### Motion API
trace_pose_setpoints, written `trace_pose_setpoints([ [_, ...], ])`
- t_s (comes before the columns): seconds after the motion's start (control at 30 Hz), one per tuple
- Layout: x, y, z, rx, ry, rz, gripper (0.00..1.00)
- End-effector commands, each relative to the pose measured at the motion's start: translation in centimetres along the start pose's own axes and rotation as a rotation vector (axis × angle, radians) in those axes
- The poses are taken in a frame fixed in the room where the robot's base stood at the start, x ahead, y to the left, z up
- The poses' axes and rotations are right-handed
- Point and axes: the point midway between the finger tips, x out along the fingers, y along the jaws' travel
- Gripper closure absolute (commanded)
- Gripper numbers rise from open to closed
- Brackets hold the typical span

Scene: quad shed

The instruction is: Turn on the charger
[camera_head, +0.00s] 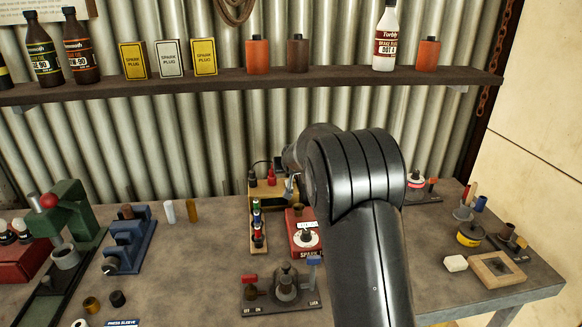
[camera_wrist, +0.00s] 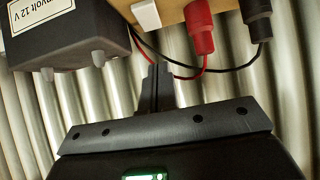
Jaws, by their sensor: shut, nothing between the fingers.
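The charger is not clearly named in any view. A pale wooden block (camera_head: 258,197) with a red plug (camera_head: 271,177) and a black plug (camera_head: 253,178) stands at the back of the bench, partly hidden by my arm. In the wrist view its edge (camera_wrist: 176,14) is at the top, with the red plug (camera_wrist: 199,28), the black plug (camera_wrist: 258,22) and a small white piece (camera_wrist: 145,13), possibly a switch. A black box (camera_wrist: 70,40) labelled "12 V" with two grey studs is beside it. My gripper (camera_wrist: 157,70) is shut and empty, just below the block's edge in the picture, touching nothing visible.
Thin red and black wires (camera_wrist: 180,70) loop behind my fingers near the corrugated wall. A row of coloured pieces (camera_head: 257,226), a red box (camera_head: 303,238) and a switch board (camera_head: 283,293) crowd the bench nearby. A shelf (camera_head: 240,83) runs above. The bench's left middle has bare room.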

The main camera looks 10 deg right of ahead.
Motion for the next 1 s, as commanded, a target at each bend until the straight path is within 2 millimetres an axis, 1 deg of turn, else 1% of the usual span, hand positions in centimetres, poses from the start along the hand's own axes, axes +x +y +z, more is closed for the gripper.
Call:
trace_pose_setpoints([
  [0.03,0.9,0.1,0.3,0.000,-0.003,0.001,1.00],
  [0.1,1.6,0.0,1.2,0.000,-0.003,0.001,1.00],
  [0.3,2.9,0.0,2.5,0.000,-0.001,0.000,1.00],
  [0.73,3.2,0.0,2.8,0.000,-0.001,0.000,1.00],
  [1.0,3.6,0.0,3.1,0.000,-0.058,0.000,1.00],
])
